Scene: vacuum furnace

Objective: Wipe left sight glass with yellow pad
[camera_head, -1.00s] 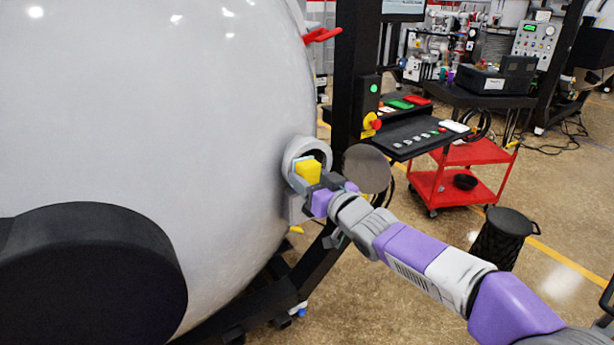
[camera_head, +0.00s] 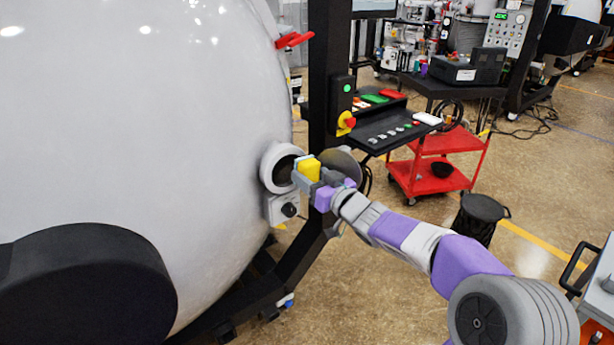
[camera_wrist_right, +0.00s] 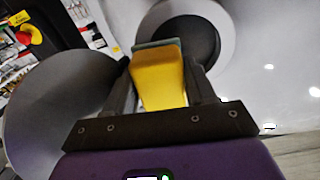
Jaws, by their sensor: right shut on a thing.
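The yellow pad (camera_head: 309,168) is held in my right gripper (camera_head: 306,174), which is shut on it. In the right wrist view the yellow pad (camera_wrist_right: 158,80) sits between the two fingers, with a grey-green layer on its far end. The sight glass (camera_head: 281,168) is a round pale ring with a dark centre on the furnace's curved wall. It also shows in the right wrist view (camera_wrist_right: 222,32), beyond the pad. In the head view the pad is just right of the ring; a small gap seems to separate them. My left gripper is not in view.
A round grey cover (camera_head: 343,165) stands open beside the sight glass, close behind my gripper. A small box with a black knob (camera_head: 289,210) sits below the ring. A black post (camera_head: 328,80) and control panel (camera_head: 392,128) stand behind. A red cart (camera_head: 430,172) is at right.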

